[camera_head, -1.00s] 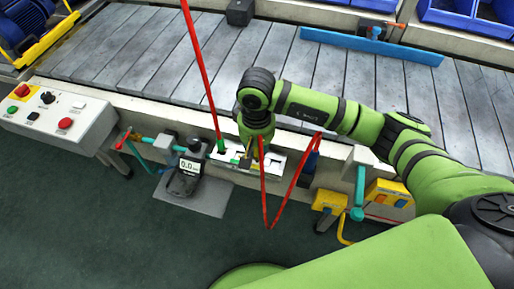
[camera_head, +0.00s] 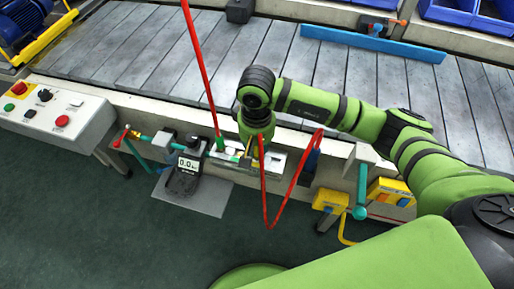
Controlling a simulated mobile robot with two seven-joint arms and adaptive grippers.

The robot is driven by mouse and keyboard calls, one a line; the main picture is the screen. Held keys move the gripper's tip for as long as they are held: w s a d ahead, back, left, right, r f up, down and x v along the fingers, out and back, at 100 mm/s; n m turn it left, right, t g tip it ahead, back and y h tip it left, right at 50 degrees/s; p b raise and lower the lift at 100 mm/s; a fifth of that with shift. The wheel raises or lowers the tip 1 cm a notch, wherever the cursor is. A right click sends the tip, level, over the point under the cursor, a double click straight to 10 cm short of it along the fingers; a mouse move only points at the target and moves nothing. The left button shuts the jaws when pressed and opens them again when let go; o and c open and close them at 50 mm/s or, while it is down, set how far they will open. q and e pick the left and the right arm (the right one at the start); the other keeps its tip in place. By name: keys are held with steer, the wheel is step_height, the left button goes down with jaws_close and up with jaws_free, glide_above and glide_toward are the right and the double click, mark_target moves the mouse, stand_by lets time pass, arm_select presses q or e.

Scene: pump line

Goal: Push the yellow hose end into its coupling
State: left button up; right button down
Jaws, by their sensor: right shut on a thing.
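My right gripper (camera_head: 247,158) reaches down over a pale bench block (camera_head: 276,163) at the conveyor's near edge. It is shut on the yellow hose end (camera_head: 249,147), of which only a small yellow part shows. A red hose (camera_head: 264,195) hangs from beside the gripper in a loop and rises to the right. The coupling is mostly hidden under my wrist, and I cannot tell whether the hose end touches it. My left gripper is not in view.
A second red hose (camera_head: 200,70) runs down to a green end (camera_head: 220,144) just left of my gripper. A handheld meter (camera_head: 184,180) stands left of it on a grey plate. A teal valve pipe (camera_head: 361,190) and a yellow unit (camera_head: 392,193) are at the right.

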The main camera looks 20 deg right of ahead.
steer(key=shift+f+b, duration=0.4)
steer(key=shift+b, duration=0.4)
stand_by(1.4)
steer(key=c, duration=1)
jaws_free()
steer(key=shift+c, duration=0.2)
steer(key=shift+o, duration=0.4)
steer(key=shift+r+p, duration=1.35)
steer(key=shift+r, duration=2.1)
